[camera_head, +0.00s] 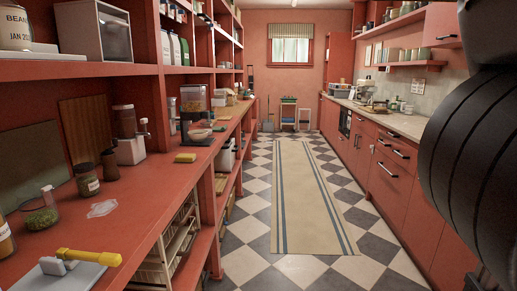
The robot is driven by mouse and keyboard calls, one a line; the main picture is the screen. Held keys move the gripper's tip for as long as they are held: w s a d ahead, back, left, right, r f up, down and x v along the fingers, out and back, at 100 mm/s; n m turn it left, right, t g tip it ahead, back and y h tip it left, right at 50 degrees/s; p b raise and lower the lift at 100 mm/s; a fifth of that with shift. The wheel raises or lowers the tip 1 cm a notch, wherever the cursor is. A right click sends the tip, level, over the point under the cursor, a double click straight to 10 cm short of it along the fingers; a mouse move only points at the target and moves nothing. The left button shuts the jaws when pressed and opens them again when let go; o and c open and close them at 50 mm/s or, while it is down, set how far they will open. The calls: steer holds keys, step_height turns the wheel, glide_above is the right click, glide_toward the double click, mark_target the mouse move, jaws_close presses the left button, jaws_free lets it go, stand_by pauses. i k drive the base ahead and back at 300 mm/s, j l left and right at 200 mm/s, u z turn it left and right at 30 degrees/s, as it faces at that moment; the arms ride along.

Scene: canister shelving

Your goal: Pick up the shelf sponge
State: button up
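A small yellow sponge (185,157) lies flat on the red wooden counter at the left. It is close to the counter's right edge, in front of the cereal dispenser. A black rounded part of my own arm fills the right side of the view. My gripper does not show, so I cannot see its fingers or whether it holds anything.
Jars (87,179) and a yellow-handled tool (88,256) stand or lie nearer. A shelf overhangs the counter. The rug (305,195) and aisle floor are clear.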

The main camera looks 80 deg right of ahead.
mark_target(182, 157)
steer(key=i+z, duration=0.15)
steer(key=z, duration=0.35)
steer(key=i+z, duration=0.2)
steer(key=z, duration=0.3)
steer(key=i+j+z, duration=0.1)
steer(key=z, duration=0.4)
steer(key=i, duration=0.05)
